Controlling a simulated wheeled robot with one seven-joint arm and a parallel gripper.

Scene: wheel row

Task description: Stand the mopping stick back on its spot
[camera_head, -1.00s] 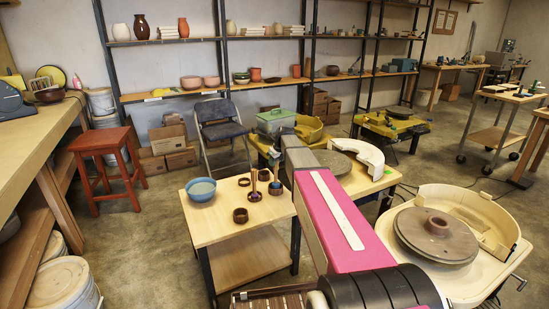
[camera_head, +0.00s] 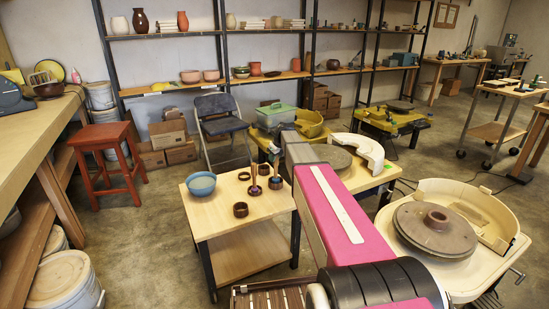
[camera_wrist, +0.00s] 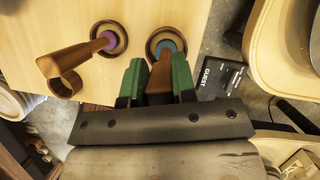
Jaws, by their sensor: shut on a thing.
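My gripper (camera_wrist: 158,80) has green fingers and is shut on a brown stick (camera_wrist: 161,72), taken to be the mopping stick, with a teal end. That end lies within the outline of a round brown ring (camera_wrist: 152,36) on the small table; whether it touches down inside is hard to tell. A second brown stick (camera_wrist: 72,54) with a purple end stands left of it in a similar ring (camera_wrist: 93,33). In the head view, the right stick (camera_head: 277,169) and left stick (camera_head: 254,174) look upright on the table.
A potter's wheel (camera_head: 435,230) stands to the right, with another wheel behind my arm. A red stool (camera_head: 104,140) stands left, with open floor before it.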

